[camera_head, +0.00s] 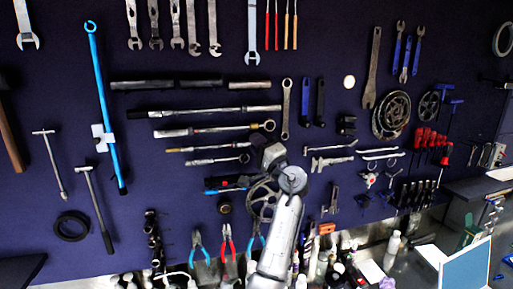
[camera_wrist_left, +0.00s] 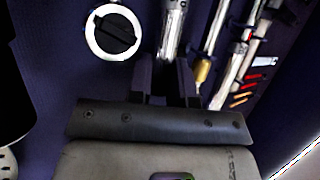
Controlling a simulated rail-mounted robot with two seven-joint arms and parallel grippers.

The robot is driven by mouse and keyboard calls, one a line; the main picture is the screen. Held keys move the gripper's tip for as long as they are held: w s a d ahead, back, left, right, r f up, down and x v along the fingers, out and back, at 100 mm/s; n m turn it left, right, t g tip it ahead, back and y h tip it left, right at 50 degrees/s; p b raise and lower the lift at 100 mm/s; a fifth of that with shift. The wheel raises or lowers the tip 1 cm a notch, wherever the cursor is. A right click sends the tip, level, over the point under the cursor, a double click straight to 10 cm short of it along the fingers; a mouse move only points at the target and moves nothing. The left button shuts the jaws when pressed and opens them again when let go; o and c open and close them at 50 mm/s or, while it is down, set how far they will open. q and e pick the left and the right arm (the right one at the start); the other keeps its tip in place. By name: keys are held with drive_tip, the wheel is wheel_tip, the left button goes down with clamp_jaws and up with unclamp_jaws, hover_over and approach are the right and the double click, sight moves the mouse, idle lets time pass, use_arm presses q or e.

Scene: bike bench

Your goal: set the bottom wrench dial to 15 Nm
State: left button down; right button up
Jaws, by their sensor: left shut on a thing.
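The bottom wrench (camera_head: 212,161) is a slim metal bar hung level on the dark wall panel, lowest of the stacked torque wrenches. My left gripper (camera_head: 268,153) is against the panel by its right end, fingertips partly hidden. In the left wrist view, the left gripper (camera_wrist_left: 168,78) has its two dark fingers closed around the lower end of a silver bar, which appears to be the bottom wrench (camera_wrist_left: 173,25). The dial's scale and number cannot be read. My right gripper is not in view.
A brass-ended wrench (camera_wrist_left: 203,70) hangs close beside the fingers, with more wrenches beyond. A white ring with a black centre (camera_wrist_left: 93,40) is on the other side. In the head view, pliers (camera_head: 228,243) hang below and a chainring (camera_head: 391,116) hangs to the right.

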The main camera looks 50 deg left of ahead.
use_arm(q)
drive_tip(key=c, duration=1.3)
unclamp_jaws()
drive_tip(key=shift+d, duration=0.1)
drive_tip(key=b+v, duration=0.2)
drive_tip(key=v, duration=1.1)
drive_tip(key=shift+d+f+b, duration=0.15)
drive_tip(key=shift+d+b, duration=0.2)
drive_tip(key=shift+b, duration=0.05)
